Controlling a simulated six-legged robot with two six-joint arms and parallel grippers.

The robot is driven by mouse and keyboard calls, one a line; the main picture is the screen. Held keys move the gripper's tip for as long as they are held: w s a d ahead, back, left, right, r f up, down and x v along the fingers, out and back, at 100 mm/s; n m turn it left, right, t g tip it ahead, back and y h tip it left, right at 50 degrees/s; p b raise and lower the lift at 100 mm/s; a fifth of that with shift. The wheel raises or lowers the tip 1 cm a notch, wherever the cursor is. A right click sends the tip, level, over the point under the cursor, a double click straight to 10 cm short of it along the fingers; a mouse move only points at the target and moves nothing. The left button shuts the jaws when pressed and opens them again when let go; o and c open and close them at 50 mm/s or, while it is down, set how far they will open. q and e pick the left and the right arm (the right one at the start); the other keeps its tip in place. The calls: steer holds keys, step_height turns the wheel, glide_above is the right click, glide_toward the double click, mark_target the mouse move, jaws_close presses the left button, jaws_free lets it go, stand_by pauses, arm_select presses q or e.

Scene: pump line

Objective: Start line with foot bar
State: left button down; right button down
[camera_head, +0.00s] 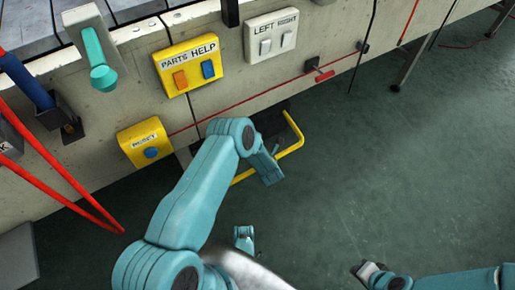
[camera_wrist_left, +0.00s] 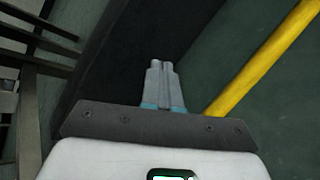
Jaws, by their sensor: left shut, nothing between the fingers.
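The yellow foot bar (camera_head: 292,152) sits low under the front of the line, close to the floor. My left arm hides part of it in the head view. The bar also shows in the left wrist view (camera_wrist_left: 268,58) as a slanting yellow tube. My left gripper (camera_wrist_left: 163,66) is shut and empty. In that picture its fingertips lie left of the bar, over a dark surface; I see no contact with the bar. In the head view the left fingers are not clear behind the arm. My right gripper (camera_head: 366,271) is low at the right, away from the bar, its jaws too small to judge.
On the line's front are a yellow PARTS HELP box (camera_head: 190,63), a white LEFT RIGHT switch box (camera_head: 271,37), a yellow button box (camera_head: 146,143), a teal lever (camera_head: 99,62) and a red pull cord (camera_head: 255,97) with a handle. The green floor at right is clear.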

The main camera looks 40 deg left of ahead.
arm_select(q)
steer(key=shift+w+a+f, duration=0.1)
steer(key=shift+a+f, duration=0.1)
steer(key=shift+f, duration=0.65)
steer(key=shift+w+a+f, duration=0.1)
steer(key=shift+a+f, duration=0.1)
steer(key=shift+f, duration=0.65)
stand_by(1.4)
steer(key=shift+r, duration=0.15)
stand_by(0.3)
steer(key=shift+s+d+r+p, duration=0.1)
steer(key=shift+d+r+p, duration=0.05)
steer(key=shift+r+p, duration=0.55)
steer(key=shift+s+d+r+p, duration=0.1)
steer(key=shift+d+r+p, duration=0.1)
steer(key=shift+r+p, duration=0.45)
steer(key=shift+s+d+r+p, duration=0.1)
steer(key=shift+d+r+p, duration=0.05)
steer(key=shift+r+p, duration=0.55)
steer(key=r+p, duration=0.2)
steer(key=d+r+p, duration=0.1)
steer(key=r+p, duration=0.1)
steer(key=r, duration=0.1)
steer(key=shift+s+d, duration=0.1)
steer(key=shift+s, duration=0.1)
steer(key=shift+f, duration=0.1)
